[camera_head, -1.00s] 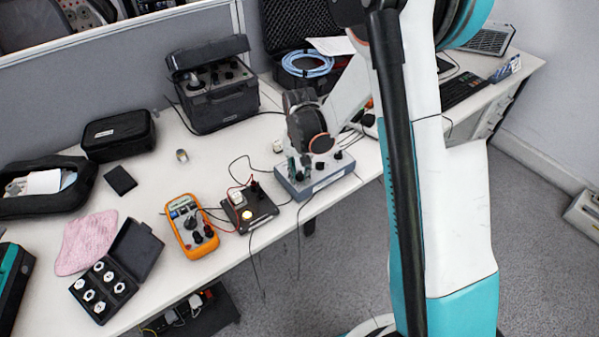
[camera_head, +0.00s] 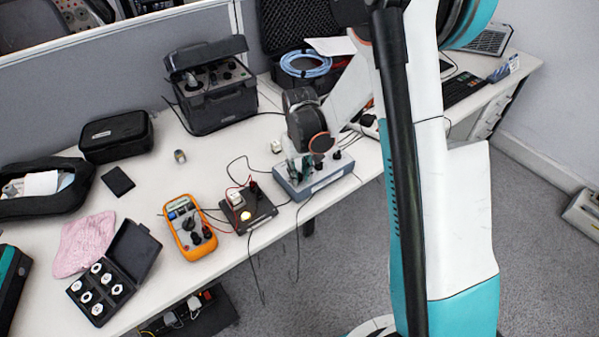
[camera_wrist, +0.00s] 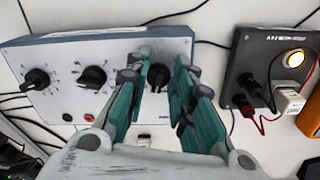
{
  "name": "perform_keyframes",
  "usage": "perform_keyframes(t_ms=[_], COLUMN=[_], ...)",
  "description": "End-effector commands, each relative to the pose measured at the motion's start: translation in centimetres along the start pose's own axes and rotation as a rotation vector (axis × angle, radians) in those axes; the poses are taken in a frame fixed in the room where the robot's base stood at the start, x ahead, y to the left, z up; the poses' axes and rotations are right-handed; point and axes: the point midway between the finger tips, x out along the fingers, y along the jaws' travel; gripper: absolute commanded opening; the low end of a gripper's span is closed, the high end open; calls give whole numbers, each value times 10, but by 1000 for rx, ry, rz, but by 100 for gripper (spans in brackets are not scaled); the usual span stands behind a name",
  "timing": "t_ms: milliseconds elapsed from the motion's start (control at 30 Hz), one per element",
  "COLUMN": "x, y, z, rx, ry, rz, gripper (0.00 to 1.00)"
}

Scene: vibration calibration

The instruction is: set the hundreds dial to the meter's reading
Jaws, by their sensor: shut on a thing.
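The grey-blue dial box (camera_head: 325,181) stands at the desk's front edge. In the wrist view its pale face (camera_wrist: 60,60) carries three black dials: a left dial (camera_wrist: 37,79), a middle dial (camera_wrist: 94,77) and a right dial (camera_wrist: 158,76). My gripper (camera_wrist: 158,84) has its teal fingers on both sides of the right dial and is shut on it. It also shows over the box in the head view (camera_head: 298,168). The dial labels are too small to read. The orange multimeter (camera_head: 188,229) lies to the left; its display is unreadable.
A dark board (camera_head: 250,212) with a lit lamp and wires lies between the multimeter and the box. Black leads hang over the desk edge. An open case of white hexagonal pieces (camera_head: 102,290) lies at the front left. A black instrument case (camera_head: 218,105) stands behind.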

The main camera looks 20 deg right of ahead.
Motion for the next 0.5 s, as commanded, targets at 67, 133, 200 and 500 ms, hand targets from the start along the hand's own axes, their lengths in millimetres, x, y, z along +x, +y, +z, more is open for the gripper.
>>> perform_keyframes(t_ms=[67,133,200,500], x=[0,0,0,0], y=[0,0,0,0], z=[0,0,0,0], rx=[0,0,1,1], ry=[0,0,0,0], rz=[0,0,0,0], gripper=[0,0,0,38])
